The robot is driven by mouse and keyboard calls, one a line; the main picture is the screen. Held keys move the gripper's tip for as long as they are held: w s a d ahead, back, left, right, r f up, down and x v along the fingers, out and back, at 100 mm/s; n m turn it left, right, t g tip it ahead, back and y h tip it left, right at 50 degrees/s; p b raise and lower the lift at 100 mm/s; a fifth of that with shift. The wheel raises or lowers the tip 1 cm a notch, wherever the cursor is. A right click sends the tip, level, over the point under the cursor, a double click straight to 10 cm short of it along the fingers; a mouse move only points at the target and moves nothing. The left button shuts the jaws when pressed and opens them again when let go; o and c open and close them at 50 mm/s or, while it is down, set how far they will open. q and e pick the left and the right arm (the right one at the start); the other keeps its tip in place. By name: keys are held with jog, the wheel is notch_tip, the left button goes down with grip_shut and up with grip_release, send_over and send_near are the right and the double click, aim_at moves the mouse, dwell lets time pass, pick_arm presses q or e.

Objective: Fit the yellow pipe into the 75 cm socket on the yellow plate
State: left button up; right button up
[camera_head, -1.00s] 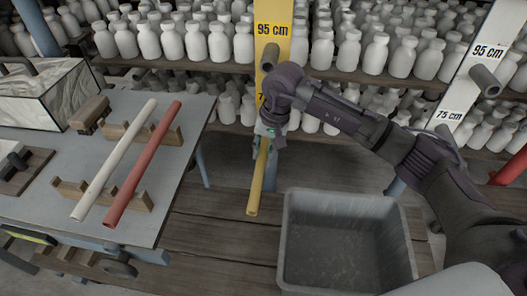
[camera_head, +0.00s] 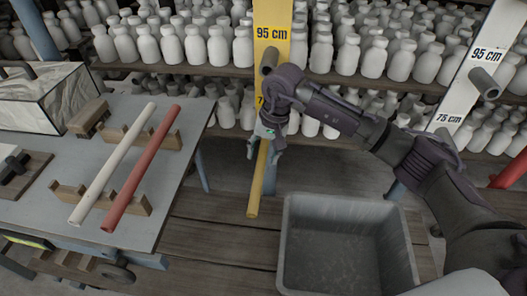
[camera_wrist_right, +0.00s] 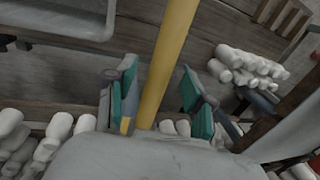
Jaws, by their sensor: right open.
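The yellow pipe (camera_head: 257,185) sticks out from the lower part of the yellow plate (camera_head: 272,35), its free end toward me and unsupported. It also crosses the right wrist view (camera_wrist_right: 166,60). My right gripper (camera_head: 264,146) is open, its fingers spread on both sides of the pipe, with gaps to it in the right wrist view (camera_wrist_right: 157,85). The 75 cm socket and most of its label are hidden behind this gripper, so how deep the pipe sits cannot be seen. The 95 cm socket (camera_head: 269,60) above is empty. My left gripper is not in view.
A grey bin (camera_head: 285,245) stands on the floor below right. A table (camera_head: 185,190) at left bears a white pipe (camera_head: 112,165) and a red pipe (camera_head: 142,168) on wooden rests. A white plate (camera_head: 490,50) with sockets stands at right. Shelves of white bottles fill the back.

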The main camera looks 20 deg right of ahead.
jog(key=shift+r, duration=0.1)
notch_tip(320, 180, up, 12)
jog(key=d, duration=0.2)
jog(key=shift+s+f, duration=0.2)
jog(key=shift+s, duration=0.25)
